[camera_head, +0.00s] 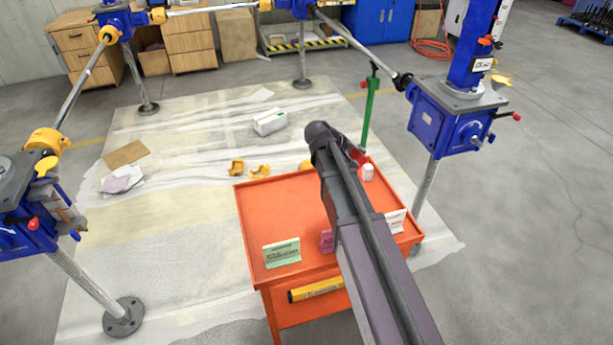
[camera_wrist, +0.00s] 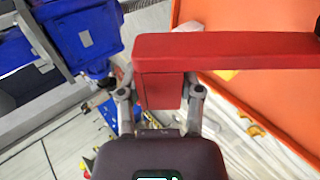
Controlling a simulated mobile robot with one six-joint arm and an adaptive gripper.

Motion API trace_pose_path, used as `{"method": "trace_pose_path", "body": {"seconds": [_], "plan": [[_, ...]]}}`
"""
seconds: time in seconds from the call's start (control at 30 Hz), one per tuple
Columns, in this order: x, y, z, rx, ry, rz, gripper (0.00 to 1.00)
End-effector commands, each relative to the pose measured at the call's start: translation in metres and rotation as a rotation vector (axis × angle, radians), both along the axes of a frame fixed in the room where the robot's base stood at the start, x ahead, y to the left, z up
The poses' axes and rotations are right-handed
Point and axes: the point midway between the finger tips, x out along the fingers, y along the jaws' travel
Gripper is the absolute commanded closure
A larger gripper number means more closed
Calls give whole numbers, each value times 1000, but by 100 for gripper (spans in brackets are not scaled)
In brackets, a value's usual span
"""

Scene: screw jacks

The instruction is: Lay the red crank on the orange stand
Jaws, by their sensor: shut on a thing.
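The red crank (camera_wrist: 235,50) lies across the wrist view as a long red bar with a short block at its left end. My gripper (camera_wrist: 160,97) is shut on that block, one finger on each side. The bar reaches right over an orange surface of the orange stand (camera_wrist: 285,95). In the head view a small red part of the crank (camera_head: 357,156) shows beside the end of my arm, above the far right edge of the orange stand (camera_head: 257,215). The gripper itself is mostly hidden there. I cannot tell the crank's height above the stand.
A white item (camera_head: 368,172) is near the far right corner. The left top is clear. A blue jack (camera_head: 450,115) stands right.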

Motion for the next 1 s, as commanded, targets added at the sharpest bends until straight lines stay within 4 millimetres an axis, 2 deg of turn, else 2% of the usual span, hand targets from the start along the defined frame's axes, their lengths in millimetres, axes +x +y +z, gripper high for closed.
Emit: {"method": "trace_pose_path", "body": {"seconds": [0.2,0.5,0.8,1.0], "plan": [[3,30,-33,219,85,-57,100],[0,84,-63,525,189,-104,100],[-6,140,-74,740,261,-109,100],[-8,155,-75,788,280,-106,100]]}}
